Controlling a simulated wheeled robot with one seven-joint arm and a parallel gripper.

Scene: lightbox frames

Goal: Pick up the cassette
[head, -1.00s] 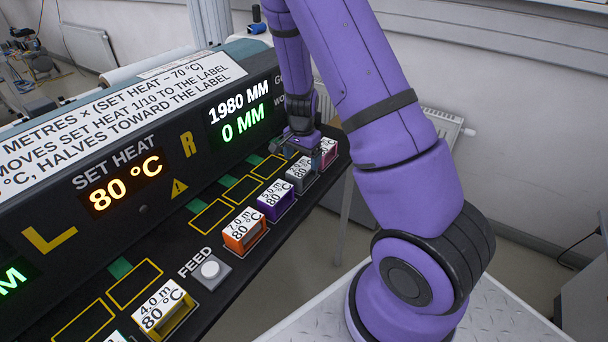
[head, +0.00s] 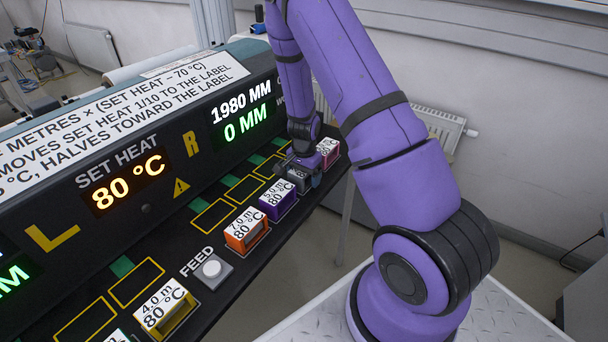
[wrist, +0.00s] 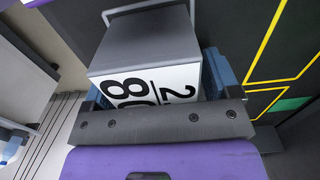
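Several cassettes with white labels stand in a row on the dark machine's shelf. My gripper (head: 301,172) is lowered over the grey cassette (head: 299,184), which still sits in the row and is partly hidden by it. In the wrist view the grey cassette (wrist: 150,45) lies between my blue fingers (wrist: 158,90), with its label upside down. The fingers are open, one on each side; firm contact does not show. A pink cassette (head: 328,152) stands just beyond. Purple (head: 278,205), orange (head: 246,233) and yellow (head: 165,310) cassettes stand nearer.
The machine panel (head: 150,150) rises behind the row, with lit displays reading 80 °C, 1980 MM and 0 MM. Empty yellow-outlined slots (head: 213,214) lie between panel and cassettes. A FEED button (head: 211,268) sits between the orange and yellow cassettes.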

